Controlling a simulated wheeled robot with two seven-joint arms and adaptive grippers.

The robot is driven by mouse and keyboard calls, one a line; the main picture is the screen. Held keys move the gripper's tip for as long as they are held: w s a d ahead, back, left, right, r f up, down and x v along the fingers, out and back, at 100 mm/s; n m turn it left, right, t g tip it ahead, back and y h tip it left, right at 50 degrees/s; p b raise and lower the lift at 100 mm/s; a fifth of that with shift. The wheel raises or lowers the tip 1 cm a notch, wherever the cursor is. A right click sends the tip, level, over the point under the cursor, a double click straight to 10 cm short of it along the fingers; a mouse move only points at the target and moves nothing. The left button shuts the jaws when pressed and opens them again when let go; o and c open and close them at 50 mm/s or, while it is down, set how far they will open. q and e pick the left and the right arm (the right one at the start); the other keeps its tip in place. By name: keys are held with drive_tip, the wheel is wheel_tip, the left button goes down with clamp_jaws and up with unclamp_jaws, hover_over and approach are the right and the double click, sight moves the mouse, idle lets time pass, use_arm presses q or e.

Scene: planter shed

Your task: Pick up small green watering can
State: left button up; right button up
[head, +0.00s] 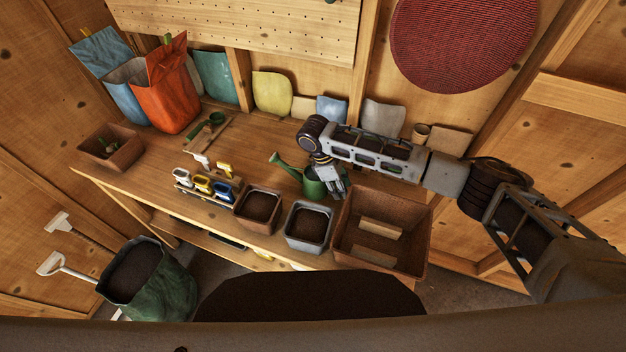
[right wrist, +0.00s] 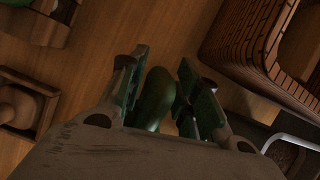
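The small green watering can (head: 313,188) stands on the wooden bench, its spout pointing up and left. My right gripper (head: 332,182) is over the can from above and hides part of it. In the right wrist view a rounded green part of the can (right wrist: 155,98) lies between the two fingers of my right gripper (right wrist: 163,75). The fingers are apart, with a visible gap between the green part and the right finger. My left gripper is not in view.
A large brown planter (head: 420,240) is close on the right of the can. A grey pot (head: 306,246) and a brown pot (head: 257,230), both with soil, stand in front. A rack of hand tools (head: 207,190) is to the left. Bare bench lies behind the can.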

clamp_jaws()
drive_tip(key=shift+r, duration=0.35)
idle(0.4)
drive_tip(key=shift+r, duration=3.55)
wheel_tip(320, 180, up, 10)
drive_tip(key=p, duration=0.1)
drive_tip(key=shift+r, duration=0.1)
